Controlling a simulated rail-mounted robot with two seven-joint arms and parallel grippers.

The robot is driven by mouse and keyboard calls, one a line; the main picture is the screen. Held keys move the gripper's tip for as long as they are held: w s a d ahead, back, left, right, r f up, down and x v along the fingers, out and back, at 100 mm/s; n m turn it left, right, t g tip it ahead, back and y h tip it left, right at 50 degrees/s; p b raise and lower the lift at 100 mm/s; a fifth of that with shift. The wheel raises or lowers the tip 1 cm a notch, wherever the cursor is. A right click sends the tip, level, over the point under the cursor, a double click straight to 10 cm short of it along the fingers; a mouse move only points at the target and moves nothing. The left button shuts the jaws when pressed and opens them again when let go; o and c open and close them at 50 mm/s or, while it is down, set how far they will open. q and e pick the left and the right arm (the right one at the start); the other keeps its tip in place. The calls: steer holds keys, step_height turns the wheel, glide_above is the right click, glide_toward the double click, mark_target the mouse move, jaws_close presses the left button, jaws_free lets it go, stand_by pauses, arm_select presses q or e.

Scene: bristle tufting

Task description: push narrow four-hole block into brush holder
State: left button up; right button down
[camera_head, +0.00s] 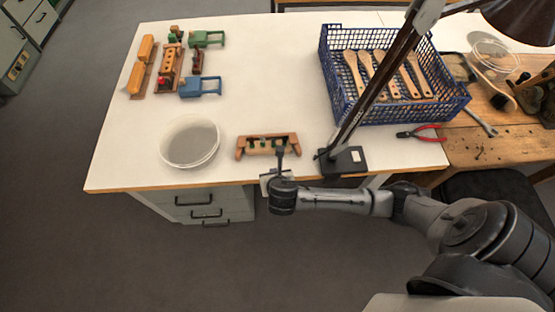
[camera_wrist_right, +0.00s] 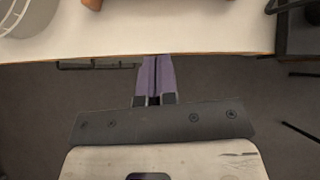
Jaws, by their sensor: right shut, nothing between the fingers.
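A wooden brush holder (camera_head: 242,152) stands near the front edge of the white table, with a raised block at each end. Small green and dark parts sit in its middle; I cannot make out a four-hole block there. A sliver of brown wood (camera_wrist_right: 92,3), likely the holder, shows at the top of the right wrist view. My right gripper (camera_head: 281,153) is at the table's front edge, just in front of the holder. Its purple fingers (camera_wrist_right: 153,78) are together and empty in the right wrist view. Contact with the holder cannot be told. My left gripper is out of view.
A white bowl (camera_head: 190,143) stands left of the holder, and a black lamp base (camera_head: 343,161) close on its right. A blue crate (camera_head: 388,116) holds several wooden brush handles. Toy-like wooden parts and clamps lie at the back left. The middle of the table is clear.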

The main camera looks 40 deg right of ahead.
mark_target(268, 153)
steer(key=b+x, duration=0.2)
steer(key=x, duration=0.8)
steer(key=shift+b, duration=0.4)
steer(key=w, duration=0.1)
steer(key=w+d, duration=0.1)
steer(key=shift+w+d, duration=0.3)
steer(key=shift+w+d+r+b, duration=0.1)
steer(key=shift+w+d+b, duration=0.15)
steer(key=shift+w+b, duration=0.1)
